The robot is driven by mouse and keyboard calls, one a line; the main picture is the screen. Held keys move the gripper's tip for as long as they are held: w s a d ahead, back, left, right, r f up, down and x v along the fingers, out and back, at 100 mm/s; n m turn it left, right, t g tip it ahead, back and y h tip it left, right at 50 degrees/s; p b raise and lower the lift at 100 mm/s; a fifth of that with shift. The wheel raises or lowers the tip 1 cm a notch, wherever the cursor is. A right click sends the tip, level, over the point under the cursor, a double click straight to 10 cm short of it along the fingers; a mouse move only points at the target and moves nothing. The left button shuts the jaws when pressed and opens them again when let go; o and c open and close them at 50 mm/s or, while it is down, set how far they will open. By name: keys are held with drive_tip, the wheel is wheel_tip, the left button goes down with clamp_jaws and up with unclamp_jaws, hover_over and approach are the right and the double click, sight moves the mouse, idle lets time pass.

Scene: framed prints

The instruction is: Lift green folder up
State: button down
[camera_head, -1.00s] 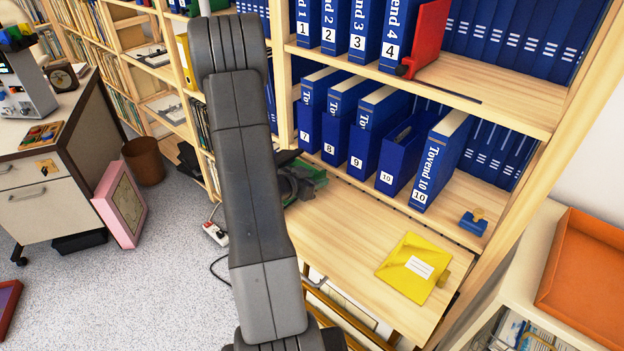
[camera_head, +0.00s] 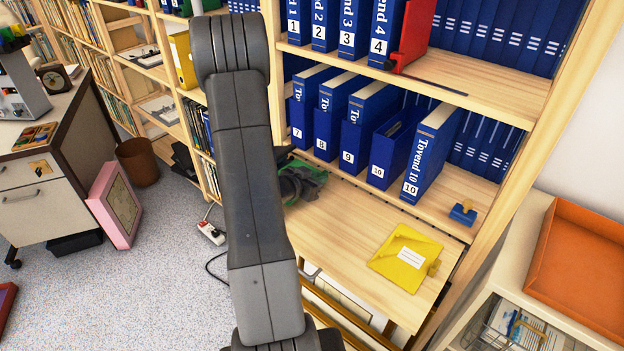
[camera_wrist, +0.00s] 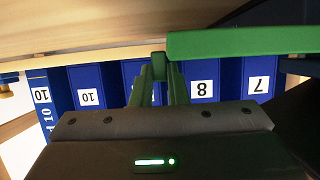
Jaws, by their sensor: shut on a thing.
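The green folder (camera_head: 313,176) shows in the head view as a small green strip, low on the shelf unit, behind and beside my gripper (camera_head: 296,184). My arm hides part of this area. In the wrist view the green folder (camera_wrist: 240,42) is a long flat green bar across the upper right. My gripper (camera_wrist: 159,66) is shut on its near end, with the two fingers close together there. The bar lies close to a pale wooden surface above it in that view.
Blue numbered binders (camera_head: 358,140) stand on the shelf behind the gripper. A wooden desktop (camera_head: 340,225) lies below with a yellow envelope (camera_head: 405,258) at its right. A red folder (camera_head: 412,35) stands on the upper shelf. An orange tray (camera_head: 580,265) is far right.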

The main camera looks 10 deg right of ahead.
drive_tip(key=shift+s+d, duration=0.65)
drive_tip(key=shift+s, duration=0.1)
drive_tip(key=c, duration=1.3)
unclamp_jaws()
drive_tip(key=shift+c, duration=0.2)
drive_tip(key=shift+a, duration=0.1)
drive_tip(key=v, duration=1.3)
drive_tip(key=shift+s+a+p, duration=0.2)
drive_tip(key=shift+s+p, duration=0.05)
drive_tip(key=shift+p, duration=0.1)
